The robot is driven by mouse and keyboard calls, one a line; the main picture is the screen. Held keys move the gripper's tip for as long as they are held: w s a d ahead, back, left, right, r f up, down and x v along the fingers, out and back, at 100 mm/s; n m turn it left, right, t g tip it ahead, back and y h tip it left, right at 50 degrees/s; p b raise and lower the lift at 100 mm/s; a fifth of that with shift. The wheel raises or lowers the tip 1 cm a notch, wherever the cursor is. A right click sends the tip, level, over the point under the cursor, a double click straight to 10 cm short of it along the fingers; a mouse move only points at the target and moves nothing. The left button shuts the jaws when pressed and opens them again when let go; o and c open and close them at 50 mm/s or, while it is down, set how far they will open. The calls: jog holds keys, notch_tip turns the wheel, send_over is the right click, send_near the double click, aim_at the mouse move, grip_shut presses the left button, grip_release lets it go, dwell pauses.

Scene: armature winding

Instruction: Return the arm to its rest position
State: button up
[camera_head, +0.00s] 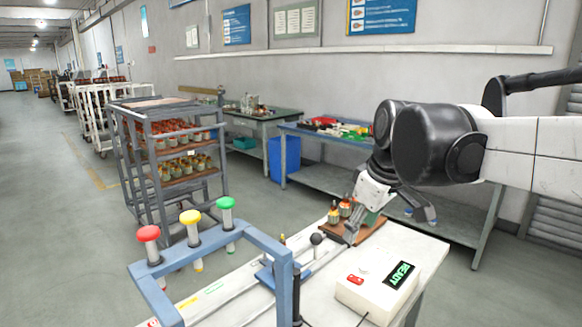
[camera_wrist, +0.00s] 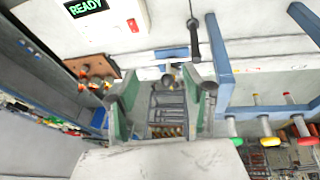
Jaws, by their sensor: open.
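My arm reaches in from the right in the head view. My gripper (camera_head: 391,224) points down over the far end of the white workbench (camera_head: 420,250). Its fingers are spread with nothing between them, and the wrist view shows the open gap (camera_wrist: 163,98). A brown board (camera_head: 363,233) with small armatures (camera_head: 345,207) stands beside and partly behind the gripper. The board also shows at the left in the wrist view (camera_wrist: 93,65). Part of the board is hidden by the gripper.
A control box (camera_head: 375,293) reading READY sits on the bench's near right. A blue frame (camera_head: 215,243) carries red, yellow and green buttons. A rack (camera_head: 180,150) holding armatures stands left. A blue table (camera_head: 335,145) with coloured parts is behind my arm. Open floor lies left.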

jog(key=s+d+f+m+t, duration=0.1)
jog(key=s+d+f+m, duration=0.1)
jog(key=s, duration=0.4)
jog(key=s+d+f+m+t, duration=0.1)
jog(key=s+d+f+m, duration=0.1)
jog(key=s+f, duration=0.3)
jog(key=s+d+f+m+t+h, duration=0.1)
jog(key=s+f+m, duration=0.2)
jog(key=s, duration=0.4)
jog(key=shift+d+f+m, duration=0.35)
jog(key=shift+d+m, duration=0.05)
jog(key=shift+m, duration=0.4)
jog(key=shift+c, duration=0.5)
